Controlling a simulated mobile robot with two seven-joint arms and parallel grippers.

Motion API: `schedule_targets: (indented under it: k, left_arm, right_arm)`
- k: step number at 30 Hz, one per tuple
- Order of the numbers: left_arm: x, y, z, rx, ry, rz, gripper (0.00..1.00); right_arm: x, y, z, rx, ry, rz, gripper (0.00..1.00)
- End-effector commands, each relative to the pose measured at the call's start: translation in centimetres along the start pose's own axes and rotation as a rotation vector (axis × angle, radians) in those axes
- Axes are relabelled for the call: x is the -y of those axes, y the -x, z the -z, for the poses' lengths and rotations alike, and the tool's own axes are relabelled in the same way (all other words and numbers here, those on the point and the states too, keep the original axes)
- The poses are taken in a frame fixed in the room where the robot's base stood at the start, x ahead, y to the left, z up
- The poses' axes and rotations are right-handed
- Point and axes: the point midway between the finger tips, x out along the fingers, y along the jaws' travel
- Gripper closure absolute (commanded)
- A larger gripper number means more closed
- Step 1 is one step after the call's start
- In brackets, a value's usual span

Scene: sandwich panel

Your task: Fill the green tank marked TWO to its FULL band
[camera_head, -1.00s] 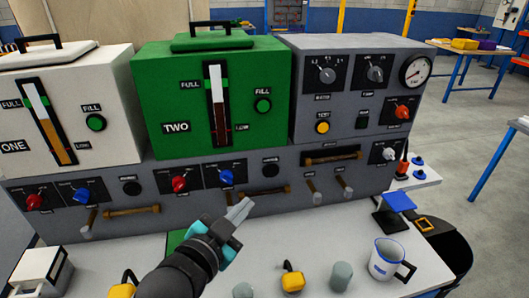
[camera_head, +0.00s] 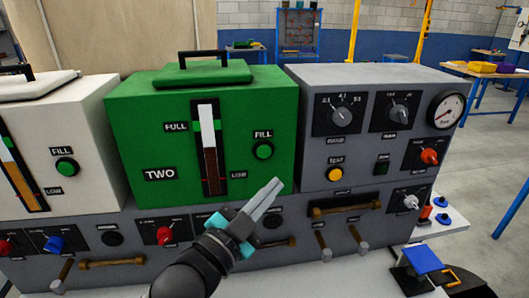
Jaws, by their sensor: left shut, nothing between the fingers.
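The green tank marked TWO (camera_head: 135,135) stands in the middle, closed by a green lid (camera_head: 190,74) with a black handle. Its upright gauge (camera_head: 209,165) is white above and brown below. The brown top lies below the green FULL band. The green FILL button (camera_head: 264,151) is on the tank front, right of the gauge. My left gripper (camera_head: 275,187) is shut and empty. Its tips point up and right, below the FILL button in the picture. I cannot tell whether they touch anything. My right gripper is not in view.
The white tank (camera_head: 85,120) stands left with its own FILL button (camera_head: 66,167). A grey panel (camera_head: 375,165) with knobs, a yellow button (camera_head: 335,174) and a dial (camera_head: 447,110) stands right. Red (camera_head: 165,235) and blue knobs and several brown handles line the lower panel.

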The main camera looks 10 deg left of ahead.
Motion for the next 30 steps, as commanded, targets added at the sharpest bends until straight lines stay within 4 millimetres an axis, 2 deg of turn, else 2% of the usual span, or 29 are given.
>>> schedule_targets:
  k: [6,12,16,30]
  left_arm:
    - [1.5,-1.9,-1.5,-0.001,-0.004,0.002,1.0]
    - [2.9,-3.9,-2.9,0.0,-0.003,0.002,1.0]
    - [3.6,-4.9,-3.5,0.0,-0.002,0.001,1.0]
    - [4.2,-5.7,-4.2,0.0,0.0,0.001,1.0]
  right_arm:
    - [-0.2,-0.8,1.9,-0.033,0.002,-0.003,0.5]
    - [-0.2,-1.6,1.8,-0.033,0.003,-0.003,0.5]
    - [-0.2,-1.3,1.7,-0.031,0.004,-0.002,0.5]
    - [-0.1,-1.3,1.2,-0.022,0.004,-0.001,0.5]
